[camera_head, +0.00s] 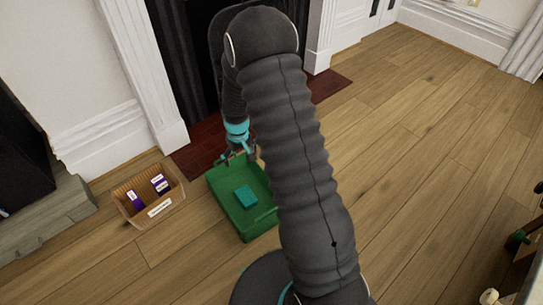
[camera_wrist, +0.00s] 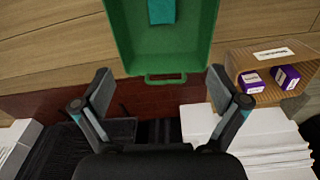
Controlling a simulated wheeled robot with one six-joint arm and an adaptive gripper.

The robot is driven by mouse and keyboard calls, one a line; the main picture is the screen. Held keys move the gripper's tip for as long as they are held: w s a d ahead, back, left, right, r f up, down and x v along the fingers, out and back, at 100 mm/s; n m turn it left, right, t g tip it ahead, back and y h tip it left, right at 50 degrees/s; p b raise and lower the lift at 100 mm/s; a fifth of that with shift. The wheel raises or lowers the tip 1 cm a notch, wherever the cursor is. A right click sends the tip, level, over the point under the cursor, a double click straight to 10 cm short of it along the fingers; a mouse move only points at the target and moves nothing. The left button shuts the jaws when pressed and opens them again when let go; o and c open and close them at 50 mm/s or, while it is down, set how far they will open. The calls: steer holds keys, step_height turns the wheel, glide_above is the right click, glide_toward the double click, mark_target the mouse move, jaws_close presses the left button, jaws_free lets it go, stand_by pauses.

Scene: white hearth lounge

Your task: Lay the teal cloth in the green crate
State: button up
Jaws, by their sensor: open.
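The green crate (camera_head: 263,215) stands on the wooden floor in front of the fireplace. The teal cloth (camera_head: 245,197) lies inside the crate as a small folded block on its floor. In the wrist view the crate (camera_wrist: 199,50) is at the top, with its handle towards me, and the cloth (camera_wrist: 162,10) is cut by the top edge. My gripper (camera_head: 238,156) is at the far end of the crate. In the wrist view my gripper (camera_wrist: 160,88) has its fingers wide apart with nothing between them. My arm hides part of the crate's right side.
A tan basket (camera_head: 150,205) with a white label and purple boxes (camera_head: 160,184) stands left of the crate. The fireplace and its dark red hearth (camera_head: 200,152) lie just behind. Open wooden floor (camera_head: 430,150) spreads to the right.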

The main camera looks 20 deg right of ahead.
steer(key=s+r+m+t, duration=0.1)
steer(key=s+r, duration=0.4)
steer(key=r, duration=0.8)
steer(key=s+r+t, duration=0.1)
steer(key=s+r, duration=0.5)
steer(key=r, duration=0.6)
steer(key=s+r+t, duration=0.1)
steer(key=s+r, duration=0.2)
steer(key=s, duration=0.3)
steer(key=s+r, duration=0.3)
steer(key=s, duration=0.4)
steer(key=s+r+m+t, duration=0.1)
steer(key=s+r, duration=0.2)
steer(key=s, duration=0.4)
steer(key=shift+r+t, duration=0.3)
steer(key=shift+r, duration=0.1)
steer(key=shift+a, duration=0.1)
steer(key=shift+r, duration=0.2)
